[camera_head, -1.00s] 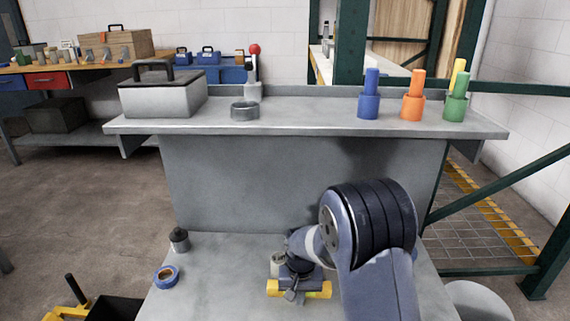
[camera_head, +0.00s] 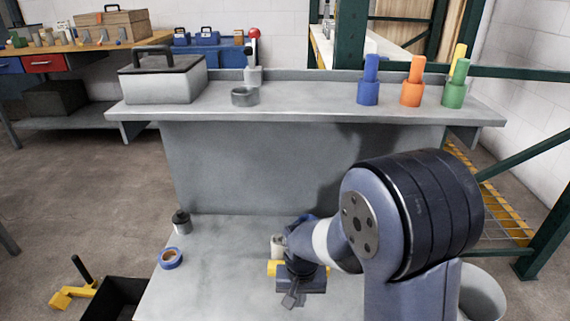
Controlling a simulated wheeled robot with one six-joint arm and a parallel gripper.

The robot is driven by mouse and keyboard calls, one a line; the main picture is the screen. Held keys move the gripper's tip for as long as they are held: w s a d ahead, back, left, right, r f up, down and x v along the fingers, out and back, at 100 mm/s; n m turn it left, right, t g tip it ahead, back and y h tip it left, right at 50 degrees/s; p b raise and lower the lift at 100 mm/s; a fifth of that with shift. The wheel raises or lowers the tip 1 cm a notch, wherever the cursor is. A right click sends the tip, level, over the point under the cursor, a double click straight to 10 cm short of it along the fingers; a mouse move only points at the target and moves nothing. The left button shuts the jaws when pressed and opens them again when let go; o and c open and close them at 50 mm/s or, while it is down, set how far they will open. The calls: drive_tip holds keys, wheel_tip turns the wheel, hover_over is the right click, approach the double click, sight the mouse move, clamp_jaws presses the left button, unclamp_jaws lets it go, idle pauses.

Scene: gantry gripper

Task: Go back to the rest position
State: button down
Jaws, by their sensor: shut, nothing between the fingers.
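My gripper (camera_head: 291,299) is at the lower middle of the head view, low over the front work surface (camera_head: 215,285). Its fingers point down and toward the camera, and it is shut with nothing in it. A yellow bar-like thing (camera_head: 272,268) shows behind the gripper, mostly hidden by it. A pale cylinder (camera_head: 278,246) stands just behind the wrist. My arm covers the right part of this surface.
A blue tape roll (camera_head: 171,258) and a dark-capped grey jar (camera_head: 181,222) are at the left. The raised shelf (camera_head: 300,98) holds a toolbox (camera_head: 162,84), a grey ring (camera_head: 245,96) and blue (camera_head: 368,92), orange (camera_head: 412,93) and green (camera_head: 454,95) cups with pegs.

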drive_tip(key=shift+r+p, duration=1.3)
drive_tip(key=shift+r, duration=0.6)
